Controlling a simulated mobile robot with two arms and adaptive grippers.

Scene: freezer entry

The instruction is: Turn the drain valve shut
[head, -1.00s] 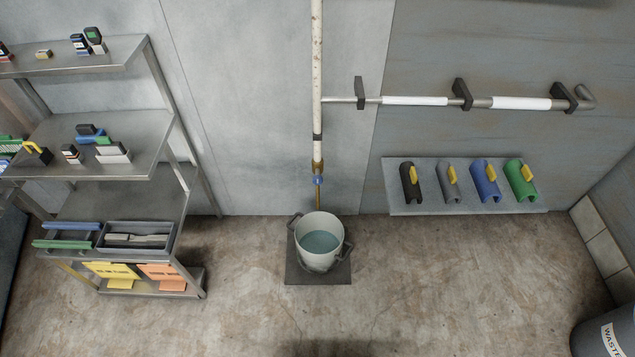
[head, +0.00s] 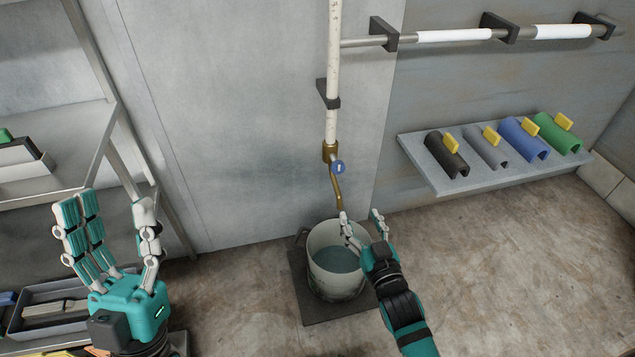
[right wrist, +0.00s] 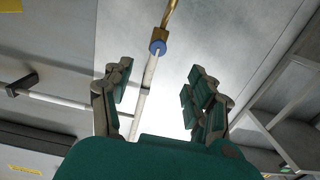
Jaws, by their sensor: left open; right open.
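The drain valve, a brass body (head: 331,153) with a round blue handle (head: 338,167), sits at the lower end of the white vertical pipe (head: 333,75). A brass spout (head: 337,190) runs down from it toward a bucket of water (head: 320,240) on the floor. My right gripper (head: 361,214) is open and empty, over the bucket's right rim and below the valve. In the right wrist view the blue handle (right wrist: 157,47) shows beyond and between the open fingers, apart from them. My left gripper (head: 108,220) is open and empty at the left, in front of the shelf unit, far from the valve.
A dark mat (head: 325,312) lies under the bucket. A wall shelf (head: 425,165) with several coloured half-pipe pieces is at the right. A metal shelf unit (head: 80,135) with a grey tray (head: 30,322) stands at the left. The wall around the valve is clear.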

